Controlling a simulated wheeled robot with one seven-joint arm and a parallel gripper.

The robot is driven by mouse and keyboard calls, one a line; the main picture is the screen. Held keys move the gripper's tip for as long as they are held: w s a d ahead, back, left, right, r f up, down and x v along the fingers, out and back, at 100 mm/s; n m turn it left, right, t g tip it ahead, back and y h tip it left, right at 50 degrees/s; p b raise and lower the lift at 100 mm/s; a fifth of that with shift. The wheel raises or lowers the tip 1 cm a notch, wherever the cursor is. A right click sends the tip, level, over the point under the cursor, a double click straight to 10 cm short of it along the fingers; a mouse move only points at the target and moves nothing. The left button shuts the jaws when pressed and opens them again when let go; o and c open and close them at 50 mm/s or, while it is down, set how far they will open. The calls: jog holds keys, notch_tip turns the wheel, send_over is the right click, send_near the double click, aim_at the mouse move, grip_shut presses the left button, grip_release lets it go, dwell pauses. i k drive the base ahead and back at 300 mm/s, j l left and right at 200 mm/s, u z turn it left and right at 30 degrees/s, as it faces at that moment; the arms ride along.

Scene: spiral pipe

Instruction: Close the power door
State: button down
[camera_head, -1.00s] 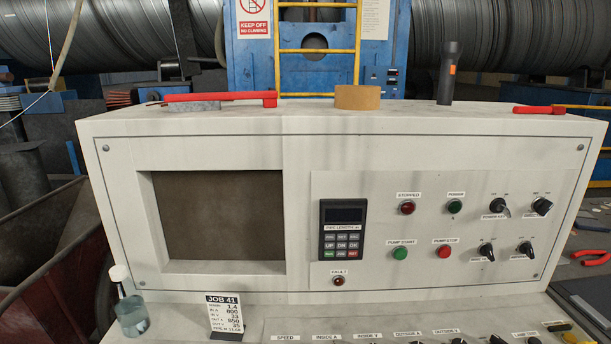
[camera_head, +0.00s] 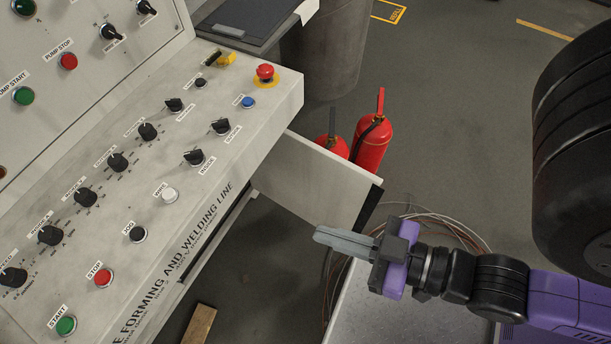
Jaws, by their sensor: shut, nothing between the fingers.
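A light grey door panel (camera_head: 312,178) stands open, jutting out from under the right end of the control console (camera_head: 215,130). Its right end has a dark edge. I take it to be the power door; no label on it is legible. My gripper (camera_head: 318,238) is shut and empty, its fingers pointing left. In the picture the fingertips lie just below the door's lower right part. I cannot tell whether they touch it.
Two red fire extinguishers (camera_head: 370,140) stand just behind the door. A grey bin (camera_head: 325,50) is farther back. Loose cables (camera_head: 425,215) lie around a pale surface (camera_head: 385,305) beneath my gripper. A wooden piece (camera_head: 198,325) lies at the bottom. Open floor (camera_head: 460,120) shows to the right.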

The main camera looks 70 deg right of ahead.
aim_at(315, 183)
jog(key=k+l+u, duration=0.1)
jog(key=l, duration=0.35)
jog(key=k+l+u, duration=0.1)
jog(key=l, duration=0.35)
jog(key=k+l+u, duration=0.1)
jog(key=l, duration=0.35)
jog(key=k+l+u, duration=0.15)
jog(key=l, duration=0.25)
jog(key=k+l+u, duration=0.1)
jog(key=k+l, duration=0.15)
jog(key=l, duration=0.15)
jog(key=k+l+u, duration=0.1)
jog(key=l, duration=0.3)
jog(key=k+l+u, duration=0.15)
jog(key=l, duration=0.25)
jog(key=k+l+u, duration=0.15)
jog(key=l, duration=0.25)
jog(key=k+l+u, duration=0.1)
jog(key=l, duration=0.3)
jog(key=l+u, duration=0.15)
jog(key=l, duration=0.2)
jog(key=k+l+u, duration=0.15)
jog(key=l, duration=0.2)
